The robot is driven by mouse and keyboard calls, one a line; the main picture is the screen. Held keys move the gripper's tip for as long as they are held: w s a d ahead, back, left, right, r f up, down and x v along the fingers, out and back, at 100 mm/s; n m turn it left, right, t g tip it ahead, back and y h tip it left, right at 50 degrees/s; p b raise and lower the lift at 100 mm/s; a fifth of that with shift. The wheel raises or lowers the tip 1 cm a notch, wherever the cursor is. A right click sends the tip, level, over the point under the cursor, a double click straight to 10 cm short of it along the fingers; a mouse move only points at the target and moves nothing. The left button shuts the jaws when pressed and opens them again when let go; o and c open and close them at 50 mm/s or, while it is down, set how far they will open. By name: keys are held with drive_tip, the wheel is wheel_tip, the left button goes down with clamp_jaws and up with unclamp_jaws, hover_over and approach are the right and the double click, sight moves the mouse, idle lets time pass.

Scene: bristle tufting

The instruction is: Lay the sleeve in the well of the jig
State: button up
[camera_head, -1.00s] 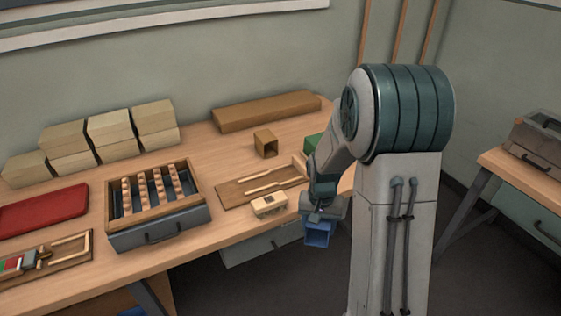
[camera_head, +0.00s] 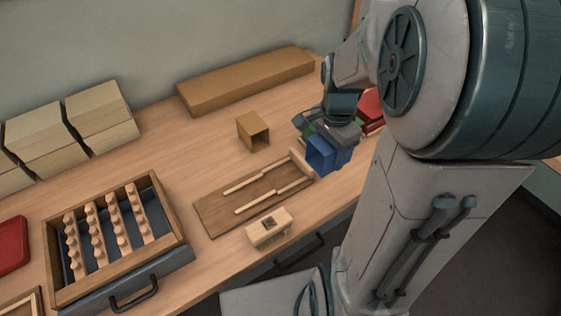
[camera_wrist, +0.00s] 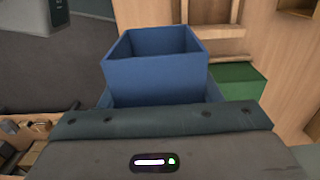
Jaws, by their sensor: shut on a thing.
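The blue sleeve (camera_head: 321,154), a square open-ended tube, is held in my gripper (camera_head: 328,134). It also shows in the wrist view (camera_wrist: 152,76), its open end facing away from the gripper body. The fingertips are largely hidden. The jig (camera_head: 212,211) is a brown wooden board on the table with two pale rails and a pale end block. The well between the rails looks empty. The sleeve is above and beside the jig's right end, near the end block, apart from the board as far as I can tell.
A tan square tube (camera_head: 253,132) stands behind the jig. A pale block with a dark square (camera_head: 268,228) sits before it. A green block (camera_wrist: 238,82) is close to the sleeve. A rack of pegs (camera_head: 165,262) is at left, a long brown box (camera_head: 245,80) behind.

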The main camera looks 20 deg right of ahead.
drive_tip(key=w+a+f, duration=0.2)
drive_tip(key=a, duration=0.1)
drive_tip(key=w+a+f, duration=0.2)
drive_tip(key=a, duration=0.1)
drive_tip(key=w+a+f, duration=0.2)
drive_tip(key=a, duration=0.1)
drive_tip(key=shift+f, duration=0.25)
wheel_tip(320, 180, down, 4)
drive_tip(key=shift+f, duration=0.1)
